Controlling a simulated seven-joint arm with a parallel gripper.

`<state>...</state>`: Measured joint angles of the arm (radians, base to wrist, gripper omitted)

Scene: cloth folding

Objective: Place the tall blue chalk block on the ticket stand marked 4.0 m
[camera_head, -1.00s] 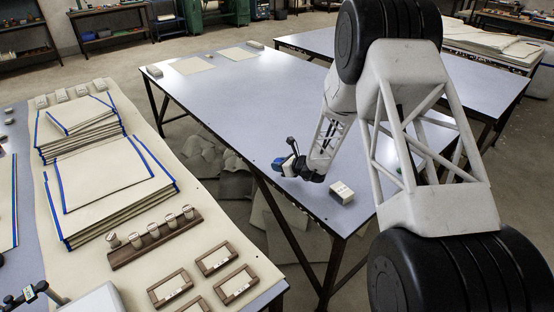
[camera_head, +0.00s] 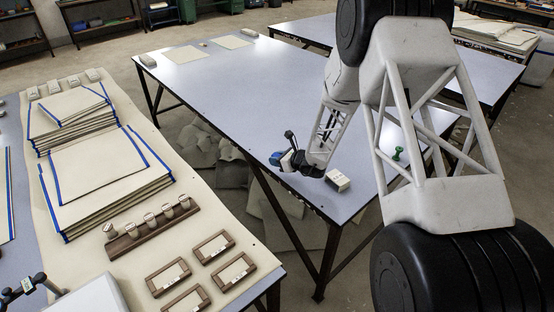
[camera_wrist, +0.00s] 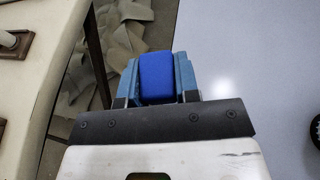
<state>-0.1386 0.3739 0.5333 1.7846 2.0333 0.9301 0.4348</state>
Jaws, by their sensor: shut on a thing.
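The blue chalk block (camera_wrist: 157,77) is between the jaws of my gripper (camera_wrist: 156,88) in the wrist view, its rounded blue end showing. In the head view my gripper (camera_head: 278,159) is small, near the left edge of the middle table; block and blue fingers are hard to tell apart there.
A wooden rack (camera_head: 128,243) with several pale pegs stands behind the stands. Blue-edged cloth stacks (camera_head: 110,180) fill the left table. A small white box (camera_head: 338,180) and a green knob-shaped thing (camera_head: 398,154) are on the middle table (camera_head: 220,85), otherwise mostly clear.

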